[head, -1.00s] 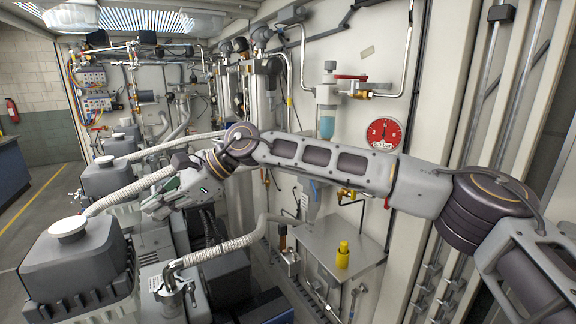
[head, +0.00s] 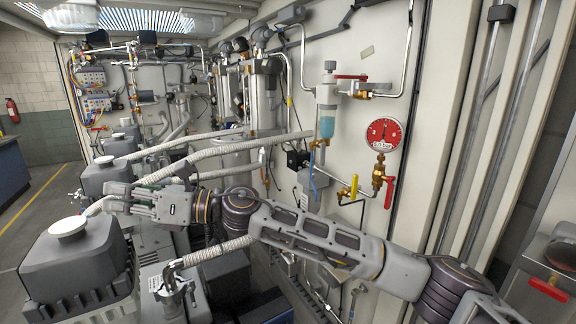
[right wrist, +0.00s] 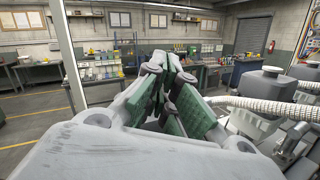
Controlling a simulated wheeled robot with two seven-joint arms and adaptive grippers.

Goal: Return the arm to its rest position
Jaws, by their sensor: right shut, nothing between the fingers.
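My right arm (head: 320,240) comes in from the lower right of the head view and reaches left across the pumps. Its gripper (head: 108,197) points left, near the white hose and above the front pump. The right wrist view shows the green-padded fingers (right wrist: 168,62) shut together with nothing between them. They point toward the open workshop. My left gripper is not in view.
Grey pumps (head: 72,262) stand in a row at the left, with ribbed white hoses (head: 222,147) running to the wall. A red gauge (head: 384,134) and a red-handled valve (head: 389,192) are on the wall panel. A workbench (right wrist: 104,70) stands across the room.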

